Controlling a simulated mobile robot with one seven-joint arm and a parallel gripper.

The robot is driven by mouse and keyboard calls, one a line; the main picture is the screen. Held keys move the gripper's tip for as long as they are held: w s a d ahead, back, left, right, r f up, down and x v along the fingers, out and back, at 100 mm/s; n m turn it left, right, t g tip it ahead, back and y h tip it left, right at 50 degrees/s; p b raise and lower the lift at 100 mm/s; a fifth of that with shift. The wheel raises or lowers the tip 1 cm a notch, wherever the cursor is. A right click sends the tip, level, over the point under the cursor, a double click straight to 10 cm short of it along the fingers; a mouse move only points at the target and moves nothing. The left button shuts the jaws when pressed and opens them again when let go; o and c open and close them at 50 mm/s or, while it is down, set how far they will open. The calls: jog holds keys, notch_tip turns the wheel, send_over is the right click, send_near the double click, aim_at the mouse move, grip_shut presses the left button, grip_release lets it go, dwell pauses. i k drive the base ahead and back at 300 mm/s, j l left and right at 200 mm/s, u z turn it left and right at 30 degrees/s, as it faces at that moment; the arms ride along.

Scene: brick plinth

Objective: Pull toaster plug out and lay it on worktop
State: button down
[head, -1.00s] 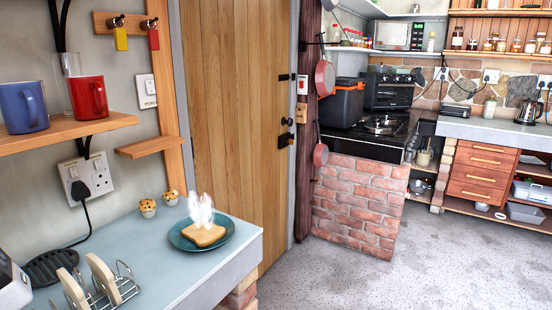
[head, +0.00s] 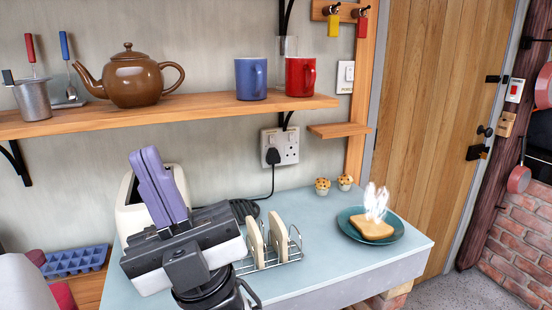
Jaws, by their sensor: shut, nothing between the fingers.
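The black plug (head: 272,156) sits in the left outlet of the white double wall socket (head: 289,146). Its black cord (head: 273,184) hangs down to a dark coil (head: 246,208) on the worktop. The cream toaster (head: 128,210) stands at the left of the worktop (head: 330,262), partly hidden behind my gripper. My gripper (head: 146,158) has purple fingers pressed together, pointing up, with nothing between them. It is in front of the toaster, left of the plug and apart from it.
A wire rack (head: 284,252) with toast stands in front of the coil. A shelf (head: 205,109) with a teapot (head: 134,80) and mugs (head: 251,78) overhangs. The right front worktop is clear.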

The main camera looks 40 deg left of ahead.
aim_at(273, 158)
jog(key=i+j+u, duration=0.2)
jog(key=i, duration=0.25)
jog(key=i+j+u, duration=0.2)
jog(key=i, duration=0.3)
jog(key=l, duration=0.1)
